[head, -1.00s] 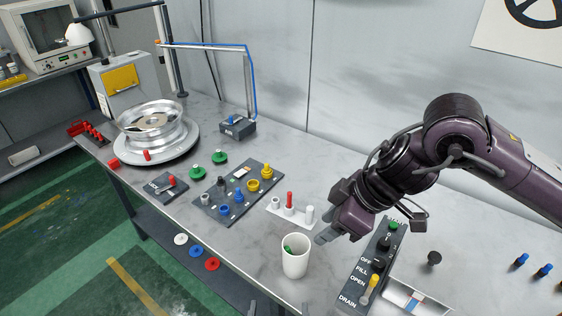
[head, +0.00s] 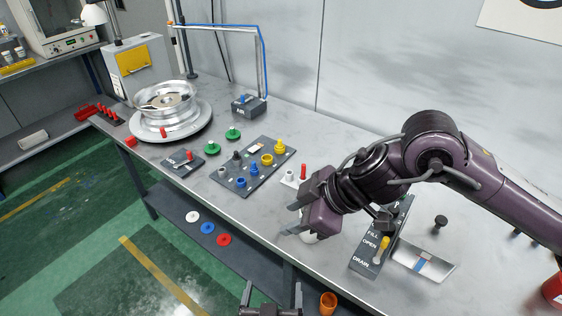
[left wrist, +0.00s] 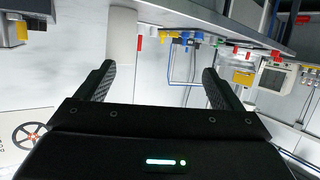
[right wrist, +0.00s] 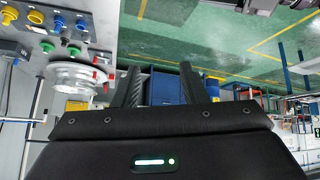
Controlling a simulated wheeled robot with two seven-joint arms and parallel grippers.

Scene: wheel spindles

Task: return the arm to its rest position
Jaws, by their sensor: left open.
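My right gripper (head: 290,218) hangs over the bench front in the head view, in front of the white cup (head: 309,239), which it mostly hides. I cannot tell whether they touch. In the right wrist view the right fingers (right wrist: 160,85) stand apart with nothing between them. My left gripper (head: 271,297) is at the bottom edge of the head view, in front of the bench. In the left wrist view its fingers (left wrist: 157,82) are wide apart and empty.
The bench (head: 215,215) holds a wheel rim (head: 165,98) on a turntable, a grey spindle board (head: 225,180), a labelled control panel (head: 365,262) and a small tray (head: 440,270). An orange cup (head: 328,303) is low near my left gripper. Green floor (head: 90,230) is clear at left.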

